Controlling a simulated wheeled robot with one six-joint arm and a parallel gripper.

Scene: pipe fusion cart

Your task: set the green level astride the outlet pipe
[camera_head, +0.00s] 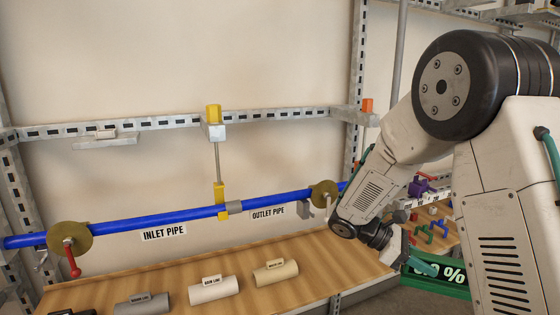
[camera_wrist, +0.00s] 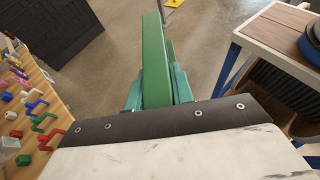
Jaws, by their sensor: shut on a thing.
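The outlet pipe (camera_head: 275,200) is the right part of a long blue pipe on the back rack, above its "OUTLET PIPE" label, with nothing green on it. My gripper (camera_head: 418,265) is low at the right, to the right of and below the pipe, beyond the bench end. In the wrist view my gripper's teal fingers (camera_wrist: 153,92) are shut on the green level (camera_wrist: 153,60), a long narrow green bar pointing away from the wrist. In the head view a green face with white "%" figures (camera_head: 450,274) shows at the fingers and seems to be the level's; its start is covered.
The inlet pipe (camera_head: 130,224) joins the outlet pipe at a grey coupling (camera_head: 234,207) beside a yellow clamp (camera_head: 221,198). Brass discs (camera_head: 325,193) flank the run. Several pipe pieces lie on the wooden bench (camera_head: 240,257). A blue-framed table (camera_wrist: 270,55) stands right in the wrist view.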

